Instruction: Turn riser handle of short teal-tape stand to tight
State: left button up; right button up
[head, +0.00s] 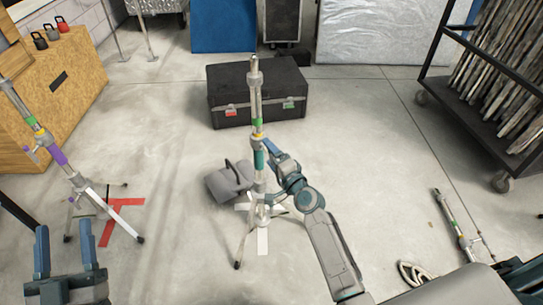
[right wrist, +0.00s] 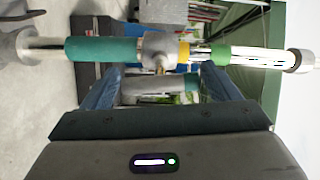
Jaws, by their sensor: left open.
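The short stand with teal tape (head: 258,160) stands upright in the middle of the head view, with green and yellow bands above the teal. In the right wrist view its pole runs sideways across the top, with the teal tape (right wrist: 100,50) at left. A grey collar (right wrist: 158,48) with a small handle (right wrist: 161,66) sits beside the yellow band. My right gripper (head: 268,147) is close to this collar from the right. Its two fingers (right wrist: 157,84) are apart, with the handle in front of the gap. My left gripper (head: 68,245) is open and empty at lower left, far from the stand.
A grey sandbag (head: 228,182) lies at the stand's base. A purple-tape stand (head: 58,155) is at left, near red floor tape (head: 112,220). Another stand (head: 455,225) is at right. A black case (head: 225,100) sits behind. A loaded cart (head: 500,130) is at upper right.

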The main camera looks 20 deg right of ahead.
jog(key=shift+s, duration=0.15)
jog(key=v, duration=1)
jog(key=shift+s, duration=0.25)
